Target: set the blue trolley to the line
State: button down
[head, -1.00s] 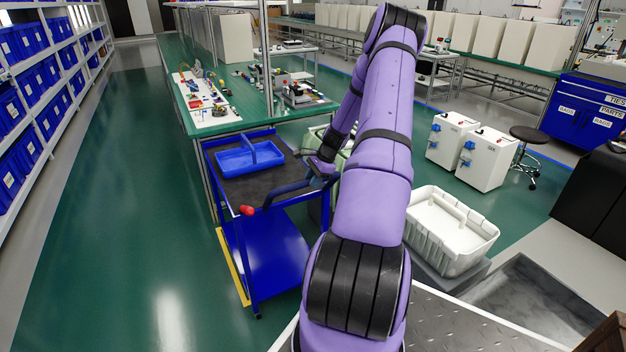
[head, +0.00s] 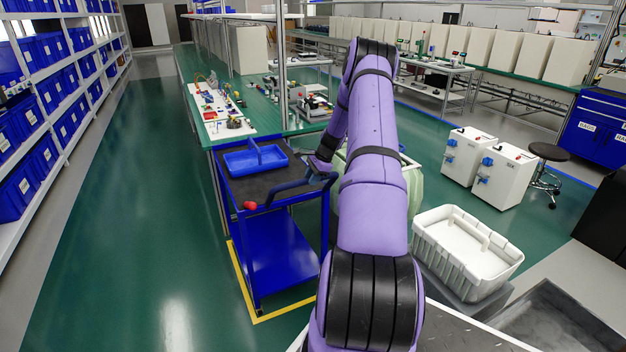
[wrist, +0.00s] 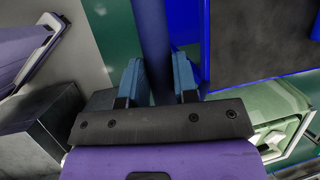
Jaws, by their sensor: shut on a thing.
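The blue trolley (head: 283,250) stands at the near end of the green workbench. It has a dark top, a blue lower shelf and a dark push handle (head: 290,187) with a red knob (head: 249,205) at its left. A yellow line (head: 241,273) on the floor shows along the trolley's left side and near edge; the trolley's near left foot is close to its corner. My gripper (head: 322,168) is at the handle's right part. In the wrist view, its blue fingers (wrist: 157,82) are on either side of the handle bar, shut on it.
A blue tray (head: 254,160) sits on the trolley top. The green workbench (head: 262,120) is directly behind. A pale green container (head: 355,195) is right of the trolley, and a white crate (head: 466,252) stands farther right. Green floor at left is open up to the shelving.

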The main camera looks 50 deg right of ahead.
jog(key=c, duration=0.9)
grip_release()
jog(key=shift+r, duration=0.1)
jog(key=v, duration=1)
jog(key=shift+s+d+r, duration=0.15)
jog(key=shift+r, duration=0.15)
